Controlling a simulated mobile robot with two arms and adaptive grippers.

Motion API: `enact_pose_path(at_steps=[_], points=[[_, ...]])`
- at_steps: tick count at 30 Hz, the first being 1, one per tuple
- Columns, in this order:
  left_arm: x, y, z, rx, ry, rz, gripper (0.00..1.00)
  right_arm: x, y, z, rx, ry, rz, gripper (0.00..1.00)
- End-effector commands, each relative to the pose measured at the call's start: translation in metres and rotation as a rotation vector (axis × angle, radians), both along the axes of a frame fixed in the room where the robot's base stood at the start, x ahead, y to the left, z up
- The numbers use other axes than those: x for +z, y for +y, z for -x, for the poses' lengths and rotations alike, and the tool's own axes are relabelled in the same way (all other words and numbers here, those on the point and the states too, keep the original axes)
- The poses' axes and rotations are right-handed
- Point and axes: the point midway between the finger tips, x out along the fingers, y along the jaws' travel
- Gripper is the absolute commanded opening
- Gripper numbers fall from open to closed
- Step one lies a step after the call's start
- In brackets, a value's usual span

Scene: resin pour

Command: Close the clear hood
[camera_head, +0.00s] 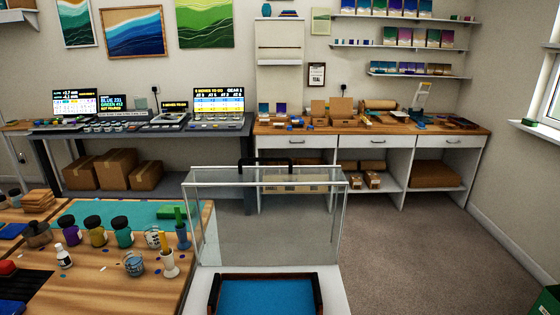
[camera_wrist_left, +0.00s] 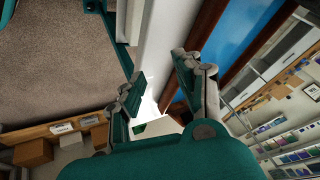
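The clear hood (camera_head: 270,232) is a glass-like box with a pale metal frame in the middle of the head view. It stands raised behind a blue panel (camera_head: 265,296) with a dark frame, which lies uncovered on a white surface (camera_head: 340,300). My left gripper (camera_wrist_left: 160,88) shows only in the left wrist view. Its two fingers are apart, with nothing visible held between them. The blue panel's dark frame and the white surface's edge lie beyond it. My right gripper is in neither view.
A wooden table (camera_head: 110,265) with jars, cups and a teal mat stands left of the hood. A bench with screens (camera_head: 150,128) and a wooden counter (camera_head: 365,132) line the back wall. Carpeted floor (camera_head: 430,240) to the right is clear.

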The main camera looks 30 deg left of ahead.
Motion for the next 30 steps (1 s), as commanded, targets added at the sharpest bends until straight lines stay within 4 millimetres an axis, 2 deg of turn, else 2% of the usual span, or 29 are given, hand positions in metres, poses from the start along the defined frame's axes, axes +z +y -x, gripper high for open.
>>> enact_pose_path(at_steps=[1,5,8,11,12,15,18,22,26,30], points=[[0.015,0.010,-0.017,-0.035,-0.050,-0.040,0.34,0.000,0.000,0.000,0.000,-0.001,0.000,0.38],[0.059,0.036,-0.060,-0.143,-0.178,-0.165,0.34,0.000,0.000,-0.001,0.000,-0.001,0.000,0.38],[0.105,0.059,-0.092,-0.225,-0.292,-0.289,0.34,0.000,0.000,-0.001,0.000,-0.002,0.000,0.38],[0.164,0.084,-0.120,-0.301,-0.415,-0.443,0.34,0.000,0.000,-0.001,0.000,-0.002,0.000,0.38],[0.191,0.095,-0.129,-0.328,-0.465,-0.512,0.34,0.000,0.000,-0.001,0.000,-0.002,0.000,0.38],[0.254,0.118,-0.144,-0.377,-0.573,-0.681,0.34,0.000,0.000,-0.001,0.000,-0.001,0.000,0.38],[0.295,0.132,-0.148,-0.401,-0.637,-0.797,0.34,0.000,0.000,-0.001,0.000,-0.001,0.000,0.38],[0.315,0.139,-0.151,-0.412,-0.666,-0.857,0.34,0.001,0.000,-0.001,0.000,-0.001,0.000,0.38],[0.314,0.142,-0.164,-0.412,-0.666,-0.857,0.34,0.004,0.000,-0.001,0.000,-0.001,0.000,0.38],[0.310,0.145,-0.190,-0.412,-0.665,-0.853,0.34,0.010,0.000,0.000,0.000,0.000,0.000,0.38]])
